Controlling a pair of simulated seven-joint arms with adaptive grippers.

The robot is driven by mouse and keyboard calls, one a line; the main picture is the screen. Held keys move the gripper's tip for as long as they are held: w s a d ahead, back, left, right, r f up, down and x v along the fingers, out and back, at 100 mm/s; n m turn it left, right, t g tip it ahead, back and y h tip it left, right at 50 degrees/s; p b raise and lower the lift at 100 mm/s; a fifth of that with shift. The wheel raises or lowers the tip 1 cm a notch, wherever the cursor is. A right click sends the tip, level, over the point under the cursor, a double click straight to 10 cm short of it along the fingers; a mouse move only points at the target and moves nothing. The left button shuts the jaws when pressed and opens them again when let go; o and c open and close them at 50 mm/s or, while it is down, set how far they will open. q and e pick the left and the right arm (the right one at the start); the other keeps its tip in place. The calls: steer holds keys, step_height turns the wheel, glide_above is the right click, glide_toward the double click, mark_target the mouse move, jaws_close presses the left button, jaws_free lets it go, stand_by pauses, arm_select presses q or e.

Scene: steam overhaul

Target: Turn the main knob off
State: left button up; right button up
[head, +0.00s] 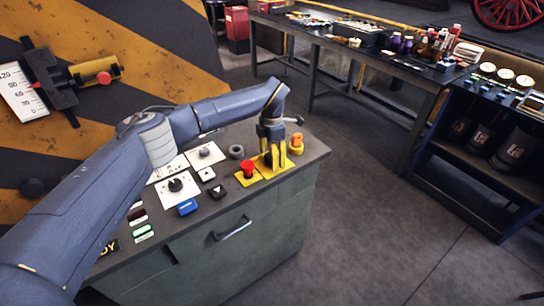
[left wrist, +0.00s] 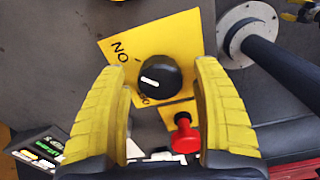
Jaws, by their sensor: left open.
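The main knob (left wrist: 160,77) is round and black with a short white mark. The same plate (head: 262,161) shows in the head view, where my gripper hides the knob. My left gripper (head: 275,163) points down over the plate at the cabinet top's right end. Its yellow fingers are open, one on each side of the knob in the left wrist view. I cannot tell whether they touch it.
A red button (head: 248,168) on yellow stands close beside the plate, and an orange knob (head: 297,143) stands behind it. A blue switch (head: 187,207) and other controls fill the cabinet top (head: 224,212) leftward. A dark workbench (head: 400,68) stands behind; floor at right is clear.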

arm_select(q)
steer(key=shift+f, duration=0.1)
steer(key=shift+c, duration=0.3)
steer(key=c, duration=1.2)
steer(key=shift+c, duration=0.2)
